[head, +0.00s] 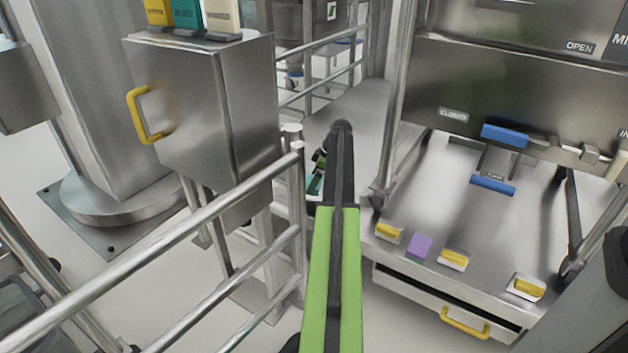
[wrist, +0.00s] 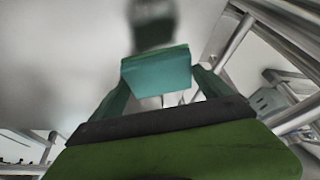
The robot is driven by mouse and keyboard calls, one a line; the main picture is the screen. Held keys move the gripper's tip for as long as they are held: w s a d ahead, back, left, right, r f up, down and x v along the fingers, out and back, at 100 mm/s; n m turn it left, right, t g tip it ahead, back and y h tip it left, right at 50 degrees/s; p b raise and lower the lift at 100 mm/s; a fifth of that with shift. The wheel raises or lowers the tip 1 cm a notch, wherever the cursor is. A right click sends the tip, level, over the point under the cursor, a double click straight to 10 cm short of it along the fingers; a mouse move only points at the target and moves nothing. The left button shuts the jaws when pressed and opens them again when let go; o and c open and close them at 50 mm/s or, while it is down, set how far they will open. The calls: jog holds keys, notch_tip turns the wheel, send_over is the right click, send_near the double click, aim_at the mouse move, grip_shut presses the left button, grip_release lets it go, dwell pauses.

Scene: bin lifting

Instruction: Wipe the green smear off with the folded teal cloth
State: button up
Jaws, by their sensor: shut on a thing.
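The folded teal cloth (wrist: 157,72) is between the two fingers of my gripper (wrist: 163,84) in the wrist view. My gripper is shut on it. In the head view my arm reaches away from me, and a small bit of teal (head: 315,184) shows beside its far end; the rest of the gripper there is mostly hidden by the arm. A blurred dark green patch (wrist: 152,24) shows on the pale surface beyond the cloth in the wrist view. I cannot tell whether it is the smear or a reflection. No smear is clear in the head view.
A steel box with a yellow handle (head: 138,113) stands left, with several containers (head: 188,14) on top. Steel railings (head: 200,218) run left of my arm. At right, a steel bench (head: 395,262) bears a purple block (head: 420,246) and yellow-topped pieces (head: 454,258).

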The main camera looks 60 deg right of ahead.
jog(key=shift+r, duration=0.45)
notch_tip(320, 180, up, 3)
jog(key=p, duration=0.3)
